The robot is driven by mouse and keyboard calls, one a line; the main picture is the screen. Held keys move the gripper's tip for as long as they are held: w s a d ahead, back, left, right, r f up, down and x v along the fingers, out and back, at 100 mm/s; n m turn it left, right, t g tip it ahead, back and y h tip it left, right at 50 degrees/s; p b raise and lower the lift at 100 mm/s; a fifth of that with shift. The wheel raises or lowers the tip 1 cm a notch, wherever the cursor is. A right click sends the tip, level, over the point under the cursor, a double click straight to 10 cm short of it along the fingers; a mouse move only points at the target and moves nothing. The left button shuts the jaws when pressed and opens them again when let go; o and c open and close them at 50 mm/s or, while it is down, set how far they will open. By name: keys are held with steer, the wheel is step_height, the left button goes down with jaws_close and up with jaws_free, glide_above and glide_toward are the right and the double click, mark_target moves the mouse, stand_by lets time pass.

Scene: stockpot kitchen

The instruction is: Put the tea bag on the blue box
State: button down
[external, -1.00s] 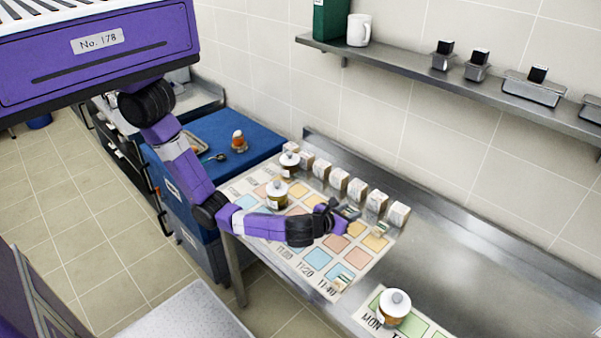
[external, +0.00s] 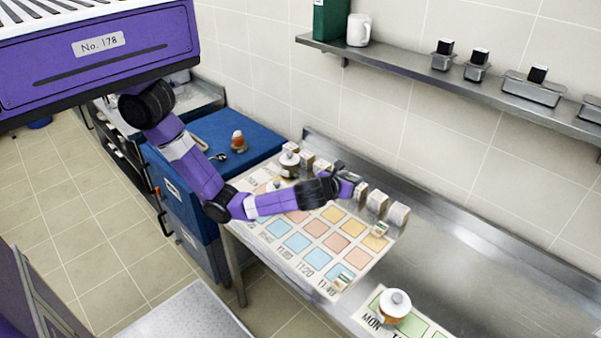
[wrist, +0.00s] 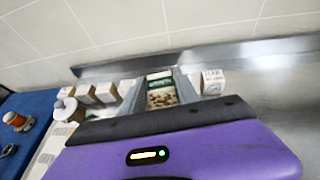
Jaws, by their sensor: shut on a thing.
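My gripper (external: 349,179) is over the back of the counter, by the row of small cartons. In the wrist view my gripper (wrist: 161,80) is shut on the tea bag (wrist: 160,92), a small packet with a dark green label and brown flecks, held between the fingers. In the external view the held tea bag is hard to make out. The blue box (external: 228,127) stands to the left of the counter, with a flat blue top. Its top also shows at the left edge of the wrist view (wrist: 37,103).
Small cartons (external: 398,214) line the counter's back. A lidded jar (external: 289,163) stands left of my gripper.

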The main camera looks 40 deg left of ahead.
steer(key=w+a+n+g+y+b, duration=0.15)
steer(key=w+a+n+y, duration=0.25)
steer(key=w+a, duration=1.1)
steer(key=n+g+y+b, duration=0.3)
steer(key=n+g+y, duration=0.4)
steer(key=n, duration=0.1)
glide_above(252, 136)
step_height(252, 136, down, 2)
step_height(252, 136, down, 20)
steer(key=shift+d+f+b, duration=0.1)
steer(key=shift+f+b, duration=0.05)
steer(key=shift+b, duration=0.3)
steer(key=shift+f, duration=0.1)
steer(key=c, duration=0.9)
jaws_free()
